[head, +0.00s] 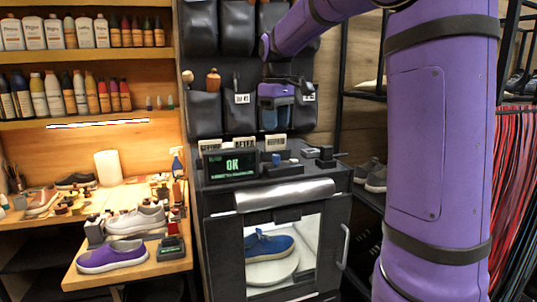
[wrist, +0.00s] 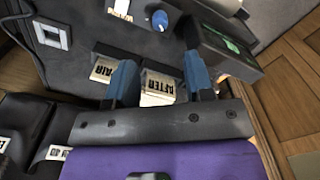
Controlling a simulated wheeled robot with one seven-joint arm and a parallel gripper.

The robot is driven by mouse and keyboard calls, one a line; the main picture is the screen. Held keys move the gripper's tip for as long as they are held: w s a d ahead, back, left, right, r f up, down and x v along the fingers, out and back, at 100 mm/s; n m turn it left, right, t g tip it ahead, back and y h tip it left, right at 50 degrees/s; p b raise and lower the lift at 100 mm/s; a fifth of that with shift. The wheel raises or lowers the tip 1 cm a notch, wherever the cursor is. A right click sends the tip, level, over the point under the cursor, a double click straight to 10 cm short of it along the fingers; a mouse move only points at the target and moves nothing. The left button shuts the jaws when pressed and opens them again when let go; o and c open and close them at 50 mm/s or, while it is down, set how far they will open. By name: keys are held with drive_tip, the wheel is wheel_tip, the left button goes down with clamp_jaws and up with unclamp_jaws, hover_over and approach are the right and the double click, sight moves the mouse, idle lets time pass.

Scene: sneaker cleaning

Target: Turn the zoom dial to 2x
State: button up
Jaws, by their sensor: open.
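The machine (head: 222,192) stands in the middle of the head view with a small screen (head: 232,165) on top reading "OK". A small round blue dial with a white mark (wrist: 160,19) shows at the top of the wrist view, on the machine's dark top panel. Its zoom marking cannot be read. My gripper (head: 276,122) is above the back of the machine's top, pointing down. In the wrist view its two blue fingers (wrist: 160,68) are apart and empty, with the dial beyond the fingertips, not touched.
White label cards, one reading "AFTER" (wrist: 158,88), stand along the back of the machine's top, near the fingers. A blue sneaker (head: 268,246) sits behind the machine's window. Black pouches (head: 204,112) hang behind. A workbench with a purple shoe (head: 112,256) is at left.

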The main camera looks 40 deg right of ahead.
sight(276, 161)
wheel_tip(276, 161, down, 10)
drive_tip(key=shift+r, duration=0.25)
drive_tip(key=shift+c, duration=0.5)
clamp_jaws()
drive_tip(key=shift+m, duration=0.3)
drive_tip(key=m, duration=0.4)
drive_tip(key=shift+m, duration=0.3)
drive_tip(key=m, duration=0.4)
drive_tip(key=shift+m, duration=0.3)
